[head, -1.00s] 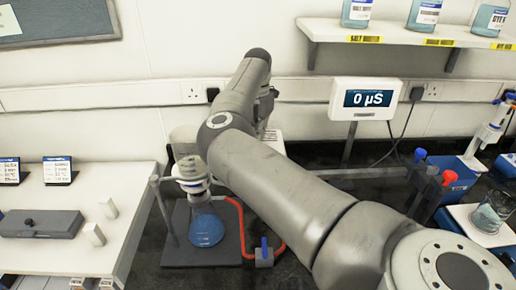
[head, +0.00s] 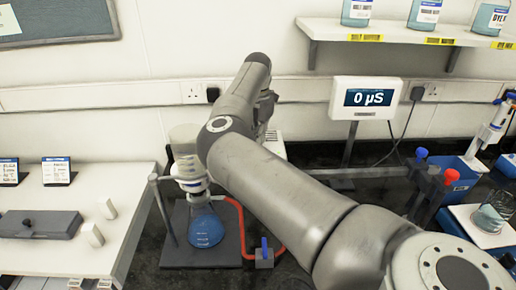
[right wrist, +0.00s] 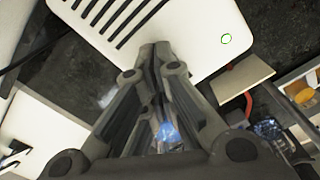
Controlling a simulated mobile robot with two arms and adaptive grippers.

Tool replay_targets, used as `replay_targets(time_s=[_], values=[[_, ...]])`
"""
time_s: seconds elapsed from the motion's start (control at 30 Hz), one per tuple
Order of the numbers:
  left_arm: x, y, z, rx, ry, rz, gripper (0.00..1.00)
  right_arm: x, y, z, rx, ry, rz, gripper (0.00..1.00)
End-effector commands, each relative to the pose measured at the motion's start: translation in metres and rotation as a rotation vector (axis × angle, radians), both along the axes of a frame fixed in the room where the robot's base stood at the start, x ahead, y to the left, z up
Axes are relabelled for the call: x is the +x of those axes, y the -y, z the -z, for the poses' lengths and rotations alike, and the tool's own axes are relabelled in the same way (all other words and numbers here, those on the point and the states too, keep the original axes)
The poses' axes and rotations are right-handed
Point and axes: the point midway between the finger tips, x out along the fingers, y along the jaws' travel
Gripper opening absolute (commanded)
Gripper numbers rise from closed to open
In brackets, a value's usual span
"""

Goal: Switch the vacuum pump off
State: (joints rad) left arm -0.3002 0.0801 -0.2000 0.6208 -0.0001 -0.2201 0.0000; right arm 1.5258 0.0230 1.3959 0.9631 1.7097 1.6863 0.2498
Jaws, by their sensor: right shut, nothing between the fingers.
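The vacuum pump is a white box with dark vent slots, seen in the right wrist view (right wrist: 195,52). A round button (right wrist: 226,38) with a green lit ring is on its face. In the head view, only part of the pump (head: 274,147) shows behind my right arm. My right gripper (right wrist: 155,50) is shut and empty, its fingertips over the pump's edge, left of and below the button. I cannot tell whether they touch the pump. In the head view the arm mostly hides this gripper. My left gripper is not in view.
A flask of blue liquid (head: 206,229) stands on a dark stand base, with a red hose and a blue-handled valve (head: 264,255). A meter reading 0 µS (head: 366,99) stands right of my arm. A white bench (head: 60,205) is at left, a bottle shelf (head: 400,34) at upper right.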

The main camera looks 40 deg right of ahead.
Motion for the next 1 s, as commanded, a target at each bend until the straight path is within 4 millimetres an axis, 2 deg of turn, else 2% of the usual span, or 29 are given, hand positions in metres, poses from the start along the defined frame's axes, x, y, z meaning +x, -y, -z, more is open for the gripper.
replay_targets(time_s=[0.27, 1.0], values=[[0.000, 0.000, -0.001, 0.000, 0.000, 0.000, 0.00, -0.001, -0.001, 0.001, 0.005, -0.005, 0.000, 0.00], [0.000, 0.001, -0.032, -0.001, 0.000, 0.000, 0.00, 0.000, 0.000, -0.059, 0.002, -0.002, 0.000, 0.00]])
